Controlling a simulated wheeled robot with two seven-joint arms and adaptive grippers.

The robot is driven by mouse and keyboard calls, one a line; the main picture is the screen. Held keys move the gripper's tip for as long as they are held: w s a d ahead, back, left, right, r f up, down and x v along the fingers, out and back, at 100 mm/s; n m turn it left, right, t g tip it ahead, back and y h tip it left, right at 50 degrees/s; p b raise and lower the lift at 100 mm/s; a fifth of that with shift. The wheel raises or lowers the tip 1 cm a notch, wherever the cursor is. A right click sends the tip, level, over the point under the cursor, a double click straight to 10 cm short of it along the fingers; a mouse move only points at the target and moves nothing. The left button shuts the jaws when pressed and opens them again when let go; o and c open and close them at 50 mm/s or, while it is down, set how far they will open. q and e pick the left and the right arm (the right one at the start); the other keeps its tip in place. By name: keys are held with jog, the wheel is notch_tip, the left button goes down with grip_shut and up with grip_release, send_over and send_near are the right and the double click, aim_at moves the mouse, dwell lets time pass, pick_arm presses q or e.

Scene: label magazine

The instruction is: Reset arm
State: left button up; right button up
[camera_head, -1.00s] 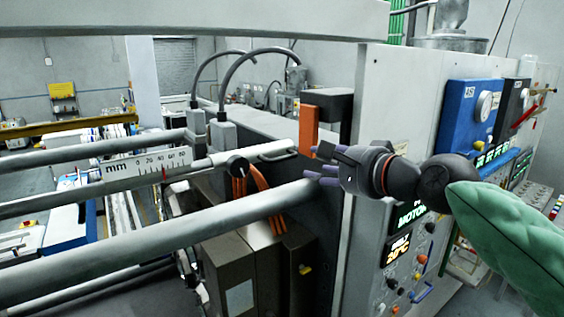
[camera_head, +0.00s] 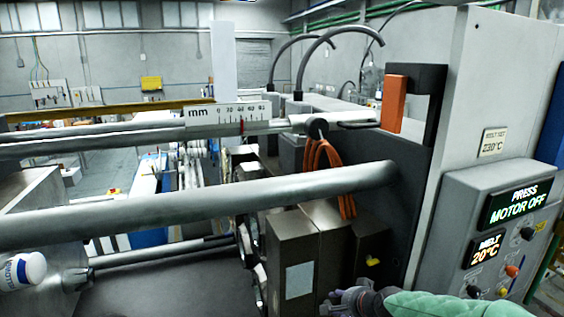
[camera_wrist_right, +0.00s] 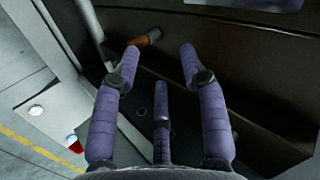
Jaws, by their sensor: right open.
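My right gripper (camera_head: 338,303) shows at the bottom edge of the head view, in front of the machine's lower brown housings, with its green-sleeved arm to its right. In the right wrist view its purple fingers (camera_wrist_right: 160,60) are spread apart with nothing held between them. A dark panel and a small brown-orange part (camera_wrist_right: 147,39) lie beyond the fingertips; I cannot tell whether the left fingertip touches that part. My left gripper is not in view.
A thick grey bar (camera_head: 200,200) crosses the machine, with a mm scale (camera_head: 225,113) above it. An orange handle (camera_head: 394,103) stands on the dark plate. A control panel (camera_head: 500,230) reads PRESS MOTOR OFF. A white bottle (camera_head: 22,270) is at the left edge.

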jog(key=s+a+f+n+g+b, duration=0.1)
jog(key=s+f, duration=0.2)
jog(key=f, duration=0.6)
jog(key=s+a+f+n+g+b, duration=0.1)
jog(key=s+f+b, duration=0.1)
jog(key=f, duration=0.7)
jog(key=s+a+f+n+g+b, duration=0.2)
jog(key=s+f+g+b, duration=0.1)
jog(key=s+f, duration=1)
jog(key=s+a+f+n+g+b, duration=0.2)
jog(key=s+f+b, duration=0.2)
jog(key=s+f, duration=0.9)
notch_tip(320, 180, down, 3)
jog(key=shift+a+f+n+g+b, duration=0.2)
jog(key=shift+a+n+g+b, duration=0.1)
jog(key=shift+n+g, duration=0.1)
